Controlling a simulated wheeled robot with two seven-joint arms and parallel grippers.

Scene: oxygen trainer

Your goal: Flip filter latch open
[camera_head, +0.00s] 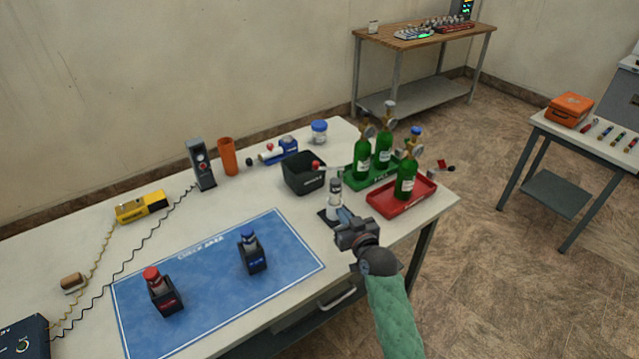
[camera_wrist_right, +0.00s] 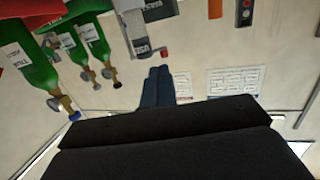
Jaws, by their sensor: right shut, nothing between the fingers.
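A small grey-and-white cylindrical unit on a dark base (camera_head: 334,200) stands near the table's front right; I take it for the filter, but cannot make out its latch clearly. A lever with a red knob (camera_head: 316,165) shows just behind it, and I cannot tell what it belongs to. My right gripper (camera_head: 345,214) is shut and empty, right beside the unit's front side; whether it touches is unclear. Its shut blue-grey fingers (camera_wrist_right: 157,88) also show in the right wrist view. My left gripper is not in view.
Green bottles stand in a green tray (camera_head: 352,183) and a red tray (camera_head: 425,192) to the right. A black bin (camera_head: 300,178) stands behind the unit. A blue mat (camera_head: 205,285) with two small holders lies left. The table (camera_head: 90,225) has free room near its left side.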

